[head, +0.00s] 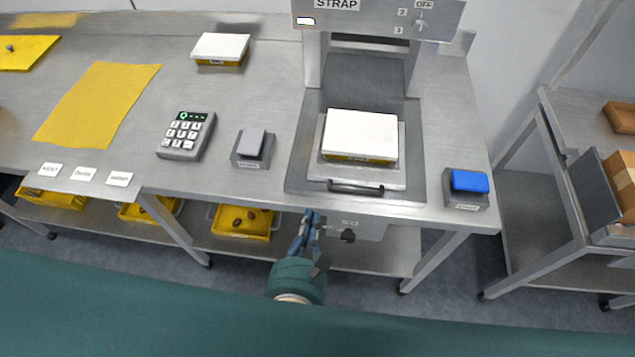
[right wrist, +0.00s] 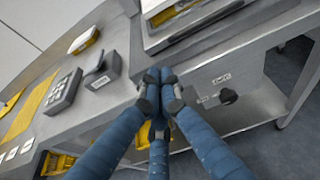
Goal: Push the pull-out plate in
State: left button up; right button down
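The pull-out plate (head: 393,177) is a pale metal plate with a dark bar handle (head: 356,187) along its front edge, under the STRAP machine. A white-topped box with a yellow lower part (head: 360,135) sits on it. The plate's front lies close to the table's front edge. My right gripper (head: 311,216) is in front of the table edge, below and left of the handle, apart from it in the head view. In the right wrist view its blue fingers (right wrist: 160,82) are drawn together with nothing visible between them, near the plate's front (right wrist: 195,30). My left gripper is out of view.
The STRAP machine (head: 380,15) stands behind the plate. A blue-topped pedal-like block (head: 467,182) is to the right and a grey one (head: 252,147) to the left, beside a keypad (head: 186,135). A knob (head: 348,236) sits below the table front. Yellow crates (head: 243,222) are underneath.

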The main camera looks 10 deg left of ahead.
aim_at(317, 179)
jog(key=p+x, duration=0.1)
jog(key=x, duration=0.1)
jog(key=p+x, duration=0.1)
jog(key=x, duration=0.2)
jog(key=r+x, duration=0.1)
jog(key=x, duration=0.2)
jog(key=shift+w+a+p, duration=0.1)
jog(key=shift+w+p, duration=0.05)
jog(key=shift+p, duration=0.25)
jog(key=shift+w+f, duration=0.15)
jog(key=shift+w, duration=0.45)
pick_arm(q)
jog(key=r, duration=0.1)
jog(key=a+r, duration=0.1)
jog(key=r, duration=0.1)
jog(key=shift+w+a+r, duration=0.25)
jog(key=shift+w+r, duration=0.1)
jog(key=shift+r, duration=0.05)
